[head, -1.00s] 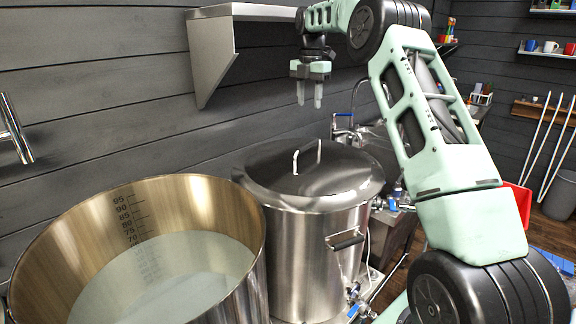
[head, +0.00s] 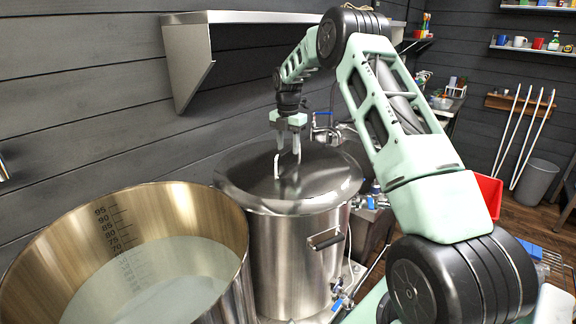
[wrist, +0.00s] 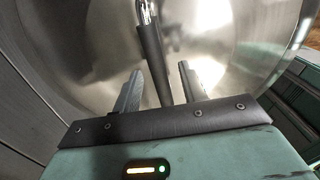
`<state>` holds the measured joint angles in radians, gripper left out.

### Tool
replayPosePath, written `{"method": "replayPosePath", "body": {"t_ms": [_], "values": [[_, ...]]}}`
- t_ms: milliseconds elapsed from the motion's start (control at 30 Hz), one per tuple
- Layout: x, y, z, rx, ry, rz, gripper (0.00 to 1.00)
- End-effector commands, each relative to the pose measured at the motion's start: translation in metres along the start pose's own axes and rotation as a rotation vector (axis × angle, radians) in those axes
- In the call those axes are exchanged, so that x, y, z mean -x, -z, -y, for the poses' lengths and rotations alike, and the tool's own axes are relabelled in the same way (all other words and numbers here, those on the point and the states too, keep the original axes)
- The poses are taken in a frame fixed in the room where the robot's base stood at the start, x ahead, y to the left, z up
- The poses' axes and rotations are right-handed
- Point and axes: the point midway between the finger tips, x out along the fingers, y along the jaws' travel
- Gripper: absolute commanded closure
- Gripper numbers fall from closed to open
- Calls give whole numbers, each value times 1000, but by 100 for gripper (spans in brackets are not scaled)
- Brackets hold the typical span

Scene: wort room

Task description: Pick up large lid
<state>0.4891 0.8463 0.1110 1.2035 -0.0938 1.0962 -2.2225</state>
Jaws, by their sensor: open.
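The large lid (head: 245,180) is a shiny, domed metal disc lying on a tall steel pot (head: 283,262). A bent handle (head: 277,168) stands up from the lid's middle. My gripper (head: 288,150) is open and points down over the lid, with its fingers at the height of the handle. In the wrist view, the handle (wrist: 152,60) is a dark grip with a bright metal end. It runs between the two fingers (wrist: 158,82), with a gap on each side. The lid (wrist: 90,50) fills most of that view.
An open pot (head: 228,225) with volume marks and pale liquid stands close at the left. A metal shelf (head: 185,60) juts from the wall above. A tap (head: 330,130) and sink area lie behind the lid.

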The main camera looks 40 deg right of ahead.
Motion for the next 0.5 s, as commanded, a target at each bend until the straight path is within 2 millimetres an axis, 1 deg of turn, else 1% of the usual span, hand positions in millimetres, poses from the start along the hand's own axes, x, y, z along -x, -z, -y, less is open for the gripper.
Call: {"method": "replayPosePath", "body": {"t_ms": [67, 133, 233, 333, 500], "values": [[-7, 0, 0, 0, 4, -3, 58], [-18, 0, 0, 0, 3, -4, 58], [-28, 0, 0, 0, 1, -2, 58], [-33, -1, 0, 0, 0, -1, 58], [-33, -1, 0, 0, 0, -1, 58]]}}
